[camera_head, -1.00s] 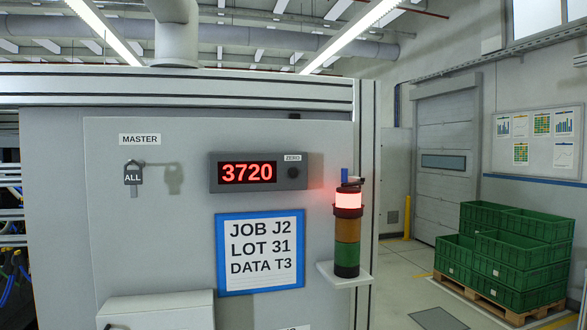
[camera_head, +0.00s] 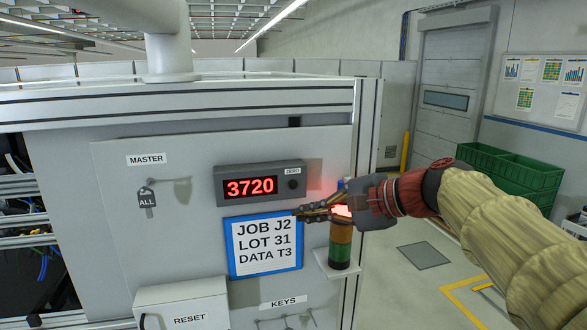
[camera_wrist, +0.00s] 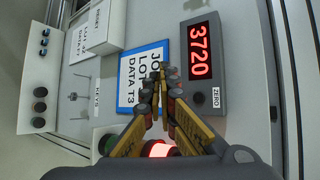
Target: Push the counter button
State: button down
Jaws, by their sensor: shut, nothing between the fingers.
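The counter (camera_head: 222,187) is a grey box on the panel with a red display (camera_head: 250,187) reading 3720. Its round dark button (camera_head: 293,184) sits at the right end, under a ZERO label (camera_head: 292,171). My gripper (camera_head: 298,212) is shut and empty. Its tips are just below the button in the head view, over the upper right corner of the job sheet; I cannot tell the gap to the panel. In the wrist view the shut fingers (camera_wrist: 159,72) point over the sheet, beside the counter display (camera_wrist: 200,50) and the ZERO label (camera_wrist: 215,98).
The blue-framed job sheet (camera_head: 264,245) hangs below the counter. A MASTER key tag (camera_head: 147,197) hangs left. A RESET box (camera_head: 182,304) juts out below. Green crates (camera_head: 525,172) stand at right.

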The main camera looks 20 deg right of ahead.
aim_at(296, 188)
jog(key=shift+w+d+r, duration=0.15)
jog(key=shift+w+r, duration=0.1)
jog(key=shift+r, duration=0.35)
jog(key=shift+w+p, duration=1.4)
jog(key=shift+w, duration=3)
jog(key=shift+w, duration=0.1)
jog(key=shift+w, duration=0.35)
